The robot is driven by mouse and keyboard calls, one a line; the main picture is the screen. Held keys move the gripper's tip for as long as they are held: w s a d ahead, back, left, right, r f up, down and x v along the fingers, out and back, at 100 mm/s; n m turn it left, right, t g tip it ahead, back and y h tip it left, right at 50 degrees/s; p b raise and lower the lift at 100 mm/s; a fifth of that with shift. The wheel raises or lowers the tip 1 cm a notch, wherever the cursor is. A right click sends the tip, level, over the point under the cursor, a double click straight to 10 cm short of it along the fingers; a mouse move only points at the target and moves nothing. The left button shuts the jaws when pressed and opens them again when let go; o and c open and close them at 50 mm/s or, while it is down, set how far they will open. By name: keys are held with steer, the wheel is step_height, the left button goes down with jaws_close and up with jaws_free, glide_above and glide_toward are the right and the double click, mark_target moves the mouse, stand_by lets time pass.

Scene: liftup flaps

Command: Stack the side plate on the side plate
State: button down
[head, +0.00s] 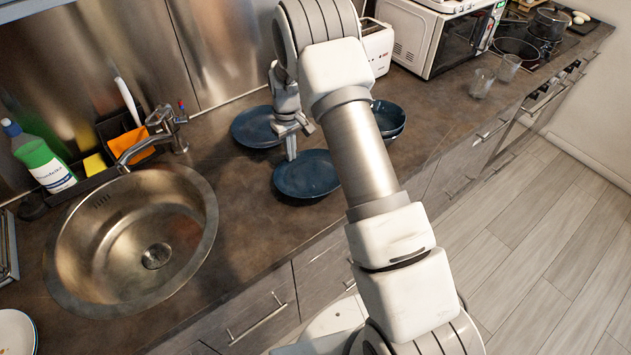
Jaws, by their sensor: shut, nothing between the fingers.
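A dark blue side plate (306,178) lies on the brown counter to the right of the sink, partly hidden by my arm. A second dark blue plate (254,128) lies just behind it and to the left, partly hidden by my gripper. My gripper (291,155) points down at the back left edge of the nearer plate. Its fingers are shut with nothing between them. I cannot tell whether the fingertips touch the plate.
Dark blue bowls (389,117) stand right of the plates, partly behind my arm. The round steel sink (75,228) with a faucet (152,132) is left. A toaster (377,46), a microwave (432,38) and two glasses (481,82) stand toward the back right. Counter between sink and plates is clear.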

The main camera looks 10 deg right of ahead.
steer(key=shift+w+a+b, duration=0.2)
steer(key=shift+w+a, duration=0.15)
steer(key=shift+w, duration=0.4)
steer(key=shift+w+a+b, duration=0.2)
steer(key=shift+w+a, duration=0.15)
steer(key=shift+w, duration=0.4)
steer(key=shift+r+p, duration=0.3)
steer(key=shift+r, duration=0.45)
step_height(320, 180, up, 17)
steer(key=s+d+r+m+t, duration=0.1)
steer(key=s+d+r, duration=0.1)
steer(key=s+r, duration=0.6)
steer(key=s+d+r+m+t, duration=0.15)
steer(key=s+r, duration=0.25)
steer(key=s, duration=0.6)
steer(key=s+d+r+m+t, duration=0.15)
steer(key=s+r, duration=0.25)
steer(key=s, duration=0.5)
steer(key=s+f+t, duration=0.1)
steer(key=s+f, duration=0.2)
steer(key=s, duration=0.6)
steer(key=shift+s+d+f+m+t+b, duration=0.3)
steer(key=shift+s+f, duration=0.05)
steer(key=shift+s, duration=0.05)
